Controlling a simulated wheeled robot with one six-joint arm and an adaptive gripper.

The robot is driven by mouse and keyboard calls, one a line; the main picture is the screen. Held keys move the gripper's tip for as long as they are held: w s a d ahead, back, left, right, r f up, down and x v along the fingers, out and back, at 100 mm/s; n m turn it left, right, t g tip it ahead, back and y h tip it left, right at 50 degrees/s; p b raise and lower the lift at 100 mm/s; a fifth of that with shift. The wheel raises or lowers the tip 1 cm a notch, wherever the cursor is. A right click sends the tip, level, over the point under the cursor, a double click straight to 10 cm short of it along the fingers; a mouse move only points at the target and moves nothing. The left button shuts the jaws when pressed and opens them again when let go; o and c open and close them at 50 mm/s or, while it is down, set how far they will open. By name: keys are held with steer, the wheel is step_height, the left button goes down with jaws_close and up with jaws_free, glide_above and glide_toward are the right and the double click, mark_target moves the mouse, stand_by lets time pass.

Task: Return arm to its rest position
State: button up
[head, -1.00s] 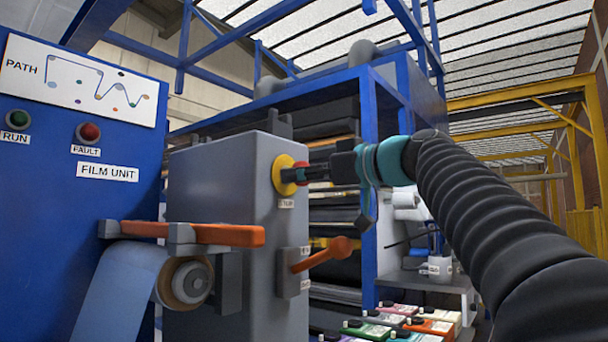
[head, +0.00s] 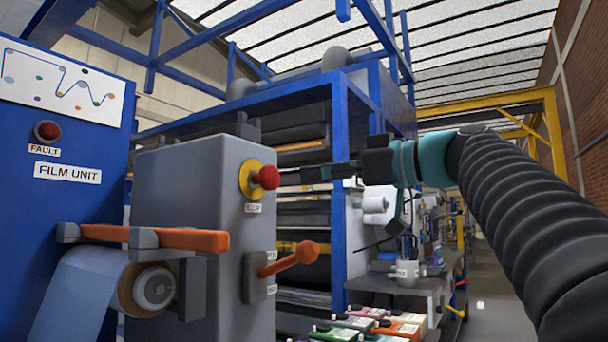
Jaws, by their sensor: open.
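My gripper (head: 316,174) is at the middle of the head view, on the end of my arm, which reaches in from the right. It points left, is open, and nothing shows between its fingers. It stands clear to the right of the red stop button (head: 265,177) on its yellow ring. That button is on the grey cabinet (head: 185,200). A gap shows between button and fingertips.
An orange lever (head: 295,257) sticks out of the cabinet below the button. An orange bar (head: 180,238) lies above a film roll (head: 150,287). The blue film unit panel (head: 60,190) stands left. Colored boxes (head: 385,325) lie low. An aisle (head: 495,300) opens at right.

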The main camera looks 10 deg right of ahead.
steer(key=shift+s+d, duration=0.4)
steer(key=shift+d, duration=0.15)
steer(key=w+d+f+m+h, duration=0.3)
steer(key=f+m, duration=0.2)
steer(key=f, duration=0.1)
steer(key=w+d+f+m+h, duration=0.2)
steer(key=w+f+m, duration=0.15)
steer(key=f, duration=0.25)
step_height(320, 180, down, 15)
steer(key=s+d+m+g+h, duration=0.1)
steer(key=s+d+m+h, duration=0.2)
steer(key=m+h, duration=0.15)
steer(key=s+a+f+g+h, duration=0.1)
steer(key=s+f+g+h, duration=0.1)
steer(key=s+f, duration=0.9)
steer(key=s+a+f+g+h, duration=0.1)
steer(key=s+f+g+h, duration=0.1)
steer(key=s+f, duration=1)
steer(key=shift+s+f+h, duration=0.15)
steer(key=shift+f+h, duration=0.2)
steer(key=shift+f, duration=2)
